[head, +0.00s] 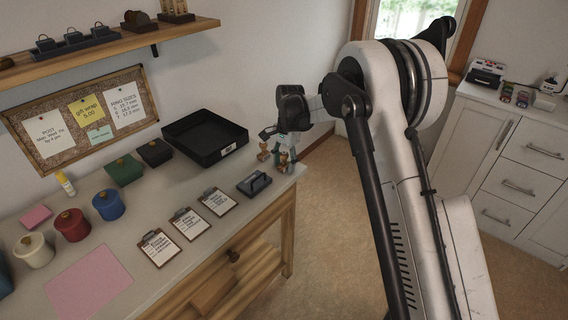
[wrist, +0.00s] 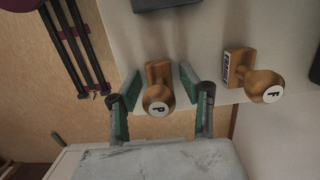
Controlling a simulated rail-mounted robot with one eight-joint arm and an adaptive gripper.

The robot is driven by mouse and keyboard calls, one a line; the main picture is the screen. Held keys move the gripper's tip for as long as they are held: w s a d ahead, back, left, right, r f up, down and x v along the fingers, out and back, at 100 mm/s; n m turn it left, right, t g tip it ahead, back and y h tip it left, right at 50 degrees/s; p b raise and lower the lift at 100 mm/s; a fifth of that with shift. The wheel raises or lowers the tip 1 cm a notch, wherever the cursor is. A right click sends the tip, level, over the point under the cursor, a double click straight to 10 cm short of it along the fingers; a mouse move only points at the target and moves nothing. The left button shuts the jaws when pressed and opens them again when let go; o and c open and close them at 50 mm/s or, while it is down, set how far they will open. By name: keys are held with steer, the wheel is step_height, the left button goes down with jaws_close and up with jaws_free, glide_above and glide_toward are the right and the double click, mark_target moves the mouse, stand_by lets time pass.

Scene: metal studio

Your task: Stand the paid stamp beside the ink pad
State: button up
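The paid stamp, a wooden stamp with a round "P" knob (wrist: 157,99), stands at the table's right end; it also shows in the head view (head: 284,162). My gripper (wrist: 160,80) is open, with one green-padded finger on each side of this stamp. Gaps show between stamp and fingers in the wrist view. In the head view my gripper (head: 276,148) is over the stamps and partly hides them. The dark ink pad (head: 254,184) lies on the table, left of and nearer than the stamps; its edge shows in the wrist view (wrist: 165,4).
A second wooden stamp marked "F" (wrist: 262,86) stands close to the right finger in the wrist view. A black tray (head: 205,137) is behind the ink pad. Clipboards (head: 189,223) lie to its left. The table edge is close to the paid stamp.

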mark_target(287, 153)
steer(key=shift+r, duration=0.15)
steer(key=r, duration=0.4)
steer(key=r+p, duration=0.1)
steer(key=r, duration=0.3)
steer(key=w+d+r, duration=0.1)
steer(key=r, duration=0.3)
steer(key=shift+w, duration=0.1)
steer(key=shift+r, duration=0.15)
steer(key=s+d+r+n+t, duration=0.2)
steer(key=s+d+r, duration=0.4)
steer(key=s+r, duration=0.25)
steer(key=s+d+r+n+t, duration=0.1)
steer(key=s+d+r+t, duration=0.1)
steer(key=s+d+r, duration=0.65)
steer(key=s+d+f+n+t, duration=0.1)
steer(key=s+d+f, duration=0.1)
steer(key=s, duration=0.6)
steer(key=s+d+f+n+t, duration=0.2)
steer(key=s, duration=0.6)
steer(key=s+d+f+n+t, duration=0.1)
steer(key=s+d+f, duration=0.1)
steer(key=s, duration=0.7)
steer(key=shift+d+f+n+h, duration=0.3)
steer(key=shift+d+f+h, duration=0.1)
steer(key=shift+f, duration=0.15)
